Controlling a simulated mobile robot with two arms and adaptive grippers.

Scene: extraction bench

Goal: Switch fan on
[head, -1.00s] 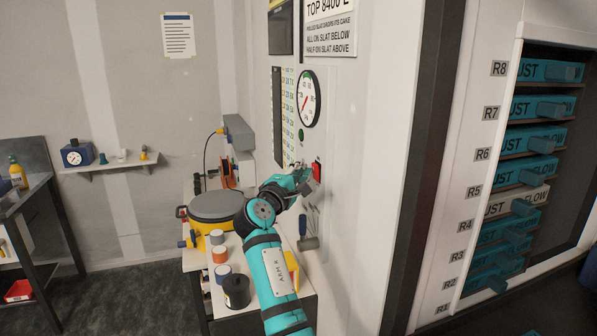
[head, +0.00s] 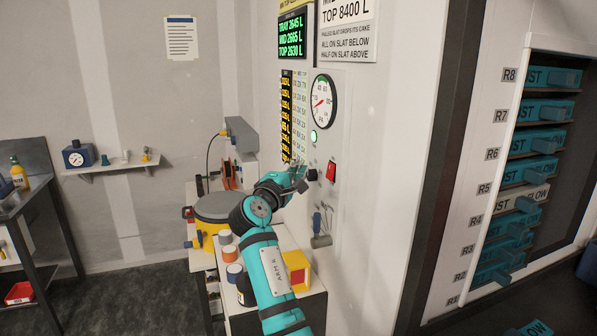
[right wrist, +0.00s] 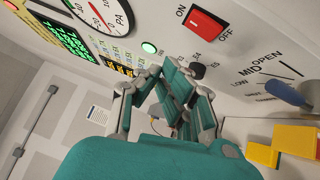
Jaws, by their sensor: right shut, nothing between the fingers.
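The fan switch is a red rocker (head: 331,171) on the white wall panel. In the right wrist view the red rocker (right wrist: 205,24) has ON and OFF printed at its two ends. A green lamp (head: 314,136) above it is lit; it also glows in the right wrist view (right wrist: 149,48). The display (head: 291,37) shows green digits. My right gripper (head: 300,174) is shut and empty, to the left of the rocker and apart from it. Its closed fingers (right wrist: 166,78) show in the right wrist view. My left gripper is not in view.
A round gauge (head: 323,101) sits above the rocker, and a black knob (right wrist: 197,71) is close to my fingers. A grey-blue lever (right wrist: 287,94) is below on the panel. A yellow drum (head: 214,213) and several jars stand on the bench under my arm.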

